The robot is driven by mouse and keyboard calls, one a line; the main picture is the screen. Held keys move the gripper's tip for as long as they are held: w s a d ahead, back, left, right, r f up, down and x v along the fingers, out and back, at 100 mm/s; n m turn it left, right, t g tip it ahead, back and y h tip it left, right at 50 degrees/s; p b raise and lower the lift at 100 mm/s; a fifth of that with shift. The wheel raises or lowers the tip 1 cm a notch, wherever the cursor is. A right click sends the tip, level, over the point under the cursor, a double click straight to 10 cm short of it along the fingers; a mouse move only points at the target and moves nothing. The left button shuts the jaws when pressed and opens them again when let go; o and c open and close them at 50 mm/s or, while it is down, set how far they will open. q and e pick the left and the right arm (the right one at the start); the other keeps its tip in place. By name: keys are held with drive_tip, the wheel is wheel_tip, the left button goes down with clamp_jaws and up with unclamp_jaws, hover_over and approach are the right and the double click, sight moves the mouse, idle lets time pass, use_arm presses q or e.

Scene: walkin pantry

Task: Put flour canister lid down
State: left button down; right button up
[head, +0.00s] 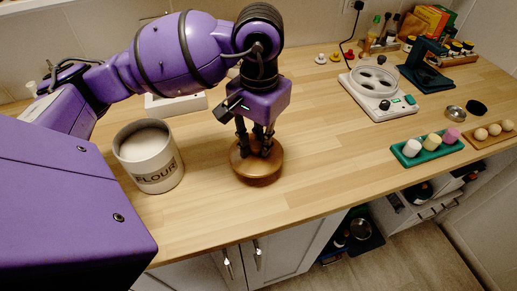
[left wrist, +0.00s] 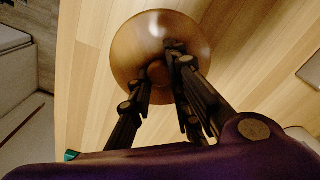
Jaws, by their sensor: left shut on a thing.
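The flour canister (head: 148,158) stands upright and open at the left of the wooden counter, with pale contents visible inside. The round brown wooden lid (head: 257,172) is at the counter to the right of the canister. My left gripper (head: 262,152) points down over the lid and is shut on its knob. In the left wrist view, the lid (left wrist: 140,50) appears below the fingers, and the gripper (left wrist: 162,72) closes around the knob at its middle. I cannot tell for certain whether the lid's underside touches the counter. My right gripper is not in view.
A white appliance with round wells (head: 378,92) stands at the back right. A green tray (head: 428,149) with small cylinders and a wooden holder (head: 487,138) with balls lie at the right. The counter (head: 320,165) is clear right of the lid.

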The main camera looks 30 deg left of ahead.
sight(259, 153)
use_arm(q)
drive_tip(key=shift+w+a+f, duration=0.1)
drive_tip(key=shift+f, duration=0.85)
drive_tip(key=shift+w+a+f, duration=0.1)
drive_tip(key=shift+f, duration=0.8)
drive_tip(key=shift+d+f, duration=0.1)
drive_tip(key=shift+f, duration=0.15)
drive_tip(key=c, duration=1.6)
unclamp_jaws()
wheel_tip(259, 153, up, 13)
drive_tip(key=shift+f, duration=0.2)
